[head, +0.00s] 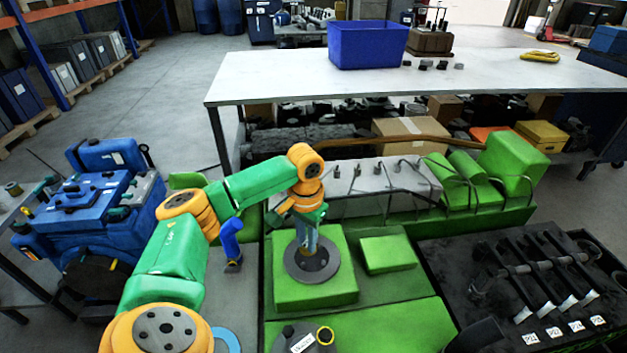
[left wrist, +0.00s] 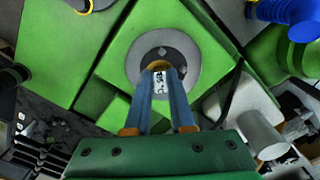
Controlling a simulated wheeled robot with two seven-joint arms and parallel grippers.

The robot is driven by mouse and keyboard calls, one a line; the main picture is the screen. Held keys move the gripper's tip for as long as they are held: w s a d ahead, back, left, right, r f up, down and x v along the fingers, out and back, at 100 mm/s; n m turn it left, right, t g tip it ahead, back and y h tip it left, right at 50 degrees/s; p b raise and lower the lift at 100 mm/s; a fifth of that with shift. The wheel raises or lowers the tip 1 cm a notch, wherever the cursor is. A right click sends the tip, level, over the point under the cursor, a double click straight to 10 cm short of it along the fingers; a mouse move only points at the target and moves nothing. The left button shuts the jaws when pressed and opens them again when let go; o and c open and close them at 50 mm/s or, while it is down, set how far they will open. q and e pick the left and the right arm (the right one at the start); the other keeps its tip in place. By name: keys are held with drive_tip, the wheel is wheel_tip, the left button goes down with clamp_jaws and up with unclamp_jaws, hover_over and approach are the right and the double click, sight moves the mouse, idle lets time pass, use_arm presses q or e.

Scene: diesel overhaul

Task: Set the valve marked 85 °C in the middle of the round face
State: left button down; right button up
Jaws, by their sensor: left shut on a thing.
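The round face (head: 329,268) is a dark grey disc on a green block, and it also shows in the left wrist view (left wrist: 137,60). My left gripper (head: 307,248) points down over it. In the left wrist view the blue-grey fingers (left wrist: 160,82) are shut on a small brass-coloured valve (left wrist: 157,65) with a white label, whose print is too small to read surely. The valve is over about the middle of the face. I cannot tell whether it touches the face or is just above it. My right gripper is not in view.
A smaller green block (head: 388,254) is right of the face. A grey engine head (head: 350,190) lies behind. A black tray (head: 450,265) with labelled parts is at right.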

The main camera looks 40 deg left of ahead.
sight(311, 258)
use_arm(q)
drive_tip(key=f, duration=0.1)
drive_tip(key=w+f, duration=0.1)
drive_tip(key=f, duration=0.2)
drive_tip(key=shift+w+a+f+p, duration=0.35)
drive_tip(key=shift+w+f, duration=0.05)
drive_tip(key=shift+f, duration=0.4)
drive_tip(key=shift+f, duration=0.1)
drive_tip(key=c, duration=1.1)
unclamp_jaws()
drive_tip(key=shift+o, duration=0.2)
wheel_tip(311, 258, up, 12)
drive_tip(key=shift+w+r+b, duration=0.1)
drive_tip(key=shift+r+b, duration=0.05)
drive_tip(key=shift+b, duration=0.3)
